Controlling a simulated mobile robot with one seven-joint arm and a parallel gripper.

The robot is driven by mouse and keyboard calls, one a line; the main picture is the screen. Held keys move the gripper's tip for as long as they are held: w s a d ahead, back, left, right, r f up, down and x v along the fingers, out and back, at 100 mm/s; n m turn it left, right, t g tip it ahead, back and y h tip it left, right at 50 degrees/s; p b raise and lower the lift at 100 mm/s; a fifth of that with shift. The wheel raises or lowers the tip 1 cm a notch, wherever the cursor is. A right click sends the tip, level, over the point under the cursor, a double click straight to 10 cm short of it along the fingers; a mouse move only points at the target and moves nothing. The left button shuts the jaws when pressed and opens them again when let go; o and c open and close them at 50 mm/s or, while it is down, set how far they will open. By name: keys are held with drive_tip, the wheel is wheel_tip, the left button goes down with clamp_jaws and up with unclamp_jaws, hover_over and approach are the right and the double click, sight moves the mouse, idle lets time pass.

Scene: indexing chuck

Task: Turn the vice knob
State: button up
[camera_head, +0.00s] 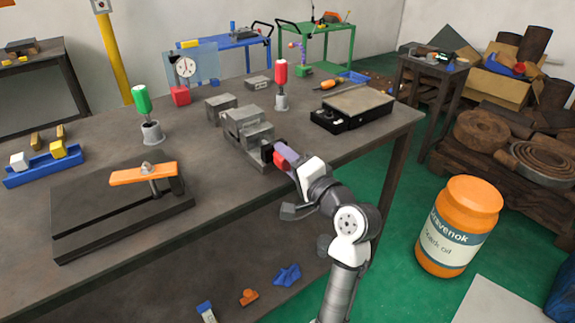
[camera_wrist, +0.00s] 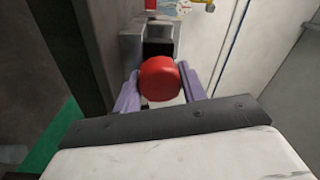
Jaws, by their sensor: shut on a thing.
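The grey vice (camera_head: 247,133) stands on the dark workbench (camera_head: 215,200), near its front right edge. Its red knob (camera_head: 279,160) faces my arm and is partly hidden by my gripper in the head view. In the wrist view the round red knob (camera_wrist: 160,79) sits between the two purple fingers of my gripper (camera_wrist: 161,90), which is shut on it. The grey vice body (camera_wrist: 146,35) rises just beyond the knob. My gripper (camera_head: 283,155) reaches in from the right, at the bench's front side.
A dark plate with an orange lever (camera_head: 143,174) lies to the left. A green-handled tool (camera_head: 141,98) and a red-handled tool (camera_head: 281,72) stand behind. A black-and-grey block (camera_head: 352,107) is to the right. An orange oil drum (camera_head: 459,226) stands on the green floor.

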drive_tip(key=n+b, duration=0.3)
drive_tip(key=n, duration=0.3)
drive_tip(key=shift+f, duration=0.1)
drive_tip(key=n+b, duration=0.4)
drive_tip(key=n, duration=0.1)
drive_tip(key=shift+n, duration=0.3)
drive_tip(key=n+b, duration=0.4)
drive_tip(key=n, duration=0.1)
drive_tip(key=shift+s+g, duration=0.1)
drive_tip(key=shift+g, duration=0.2)
drive_tip(key=n+b, duration=0.4)
drive_tip(key=n, duration=0.2)
drive_tip(key=shift+a, duration=0.1)
drive_tip(key=n+b, duration=0.3)
drive_tip(key=n, duration=0.2)
drive_tip(key=shift+b, duration=0.3)
drive_tip(key=n+b, duration=0.3)
drive_tip(key=n, duration=0.2)
drive_tip(key=shift+a+f+n, duration=0.1)
drive_tip(key=shift+n, duration=0.2)
drive_tip(key=n+b, duration=0.2)
drive_tip(key=n, duration=0.3)
drive_tip(key=shift+b, duration=0.3)
drive_tip(key=shift+n+h+b, duration=0.4)
drive_tip(key=shift+n+b, duration=0.35)
drive_tip(key=shift+n, duration=1.45)
